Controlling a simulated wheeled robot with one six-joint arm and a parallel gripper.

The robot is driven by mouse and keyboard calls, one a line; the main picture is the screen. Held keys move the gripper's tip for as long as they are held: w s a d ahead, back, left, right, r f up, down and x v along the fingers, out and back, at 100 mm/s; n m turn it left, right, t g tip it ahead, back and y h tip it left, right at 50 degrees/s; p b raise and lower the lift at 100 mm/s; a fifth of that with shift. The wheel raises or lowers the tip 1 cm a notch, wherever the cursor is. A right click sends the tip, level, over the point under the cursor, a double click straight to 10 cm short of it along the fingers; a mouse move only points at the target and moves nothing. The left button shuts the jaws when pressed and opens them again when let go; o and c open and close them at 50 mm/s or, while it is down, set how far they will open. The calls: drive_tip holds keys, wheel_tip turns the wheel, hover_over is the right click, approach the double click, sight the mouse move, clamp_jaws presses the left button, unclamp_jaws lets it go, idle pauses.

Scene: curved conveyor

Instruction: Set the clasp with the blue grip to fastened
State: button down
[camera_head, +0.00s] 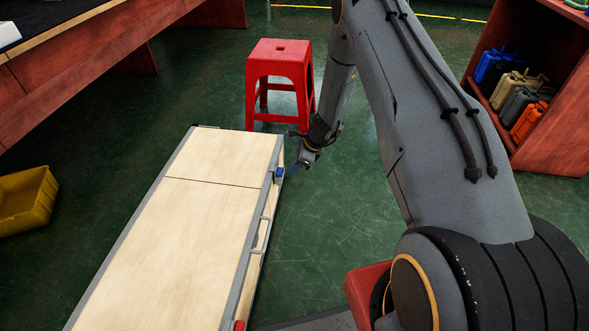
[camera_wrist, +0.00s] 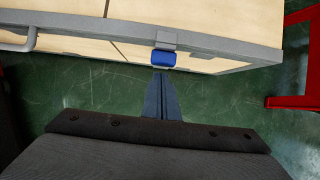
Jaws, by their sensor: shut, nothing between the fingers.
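The clasp with the blue grip (camera_head: 279,172) is on the right side of the wooden case (camera_head: 190,215), near its far end. In the wrist view the blue grip (camera_wrist: 163,59) sits just below a grey metal plate (camera_wrist: 166,40) on the case's rim. My gripper (camera_head: 293,171) is beside the clasp at the case's right side. In the wrist view the closed fingers (camera_wrist: 162,80) point at the blue grip, with their tips at or just short of its lower edge. I cannot tell whether they touch. The fingers hold nothing.
A handle (camera_head: 262,234) and a red part (camera_head: 239,325) are on the same side of the case, nearer to me. A red stool (camera_head: 279,75) stands beyond the case. A yellow bin (camera_head: 25,200) lies at left, and a shelf with canisters (camera_head: 520,95) stands at right.

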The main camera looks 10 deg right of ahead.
drive_tip(key=shift+w+a+r, duration=0.15)
drive_tip(key=shift+a+r, duration=0.05)
drive_tip(key=shift+a, duration=0.25)
drive_tip(key=shift+w+a+r, duration=0.15)
drive_tip(key=shift+a, duration=0.25)
drive_tip(key=shift+w+a, duration=0.1)
drive_tip(key=shift+a, duration=0.1)
drive_tip(key=d+f+p+v, duration=0.1)
drive_tip(key=p+v, duration=0.2)
drive_tip(key=v, duration=0.8)
drive_tip(key=shift+s+d+r+p, duration=0.35)
drive_tip(key=shift+d+r, duration=0.05)
drive_tip(key=shift+d, duration=0.15)
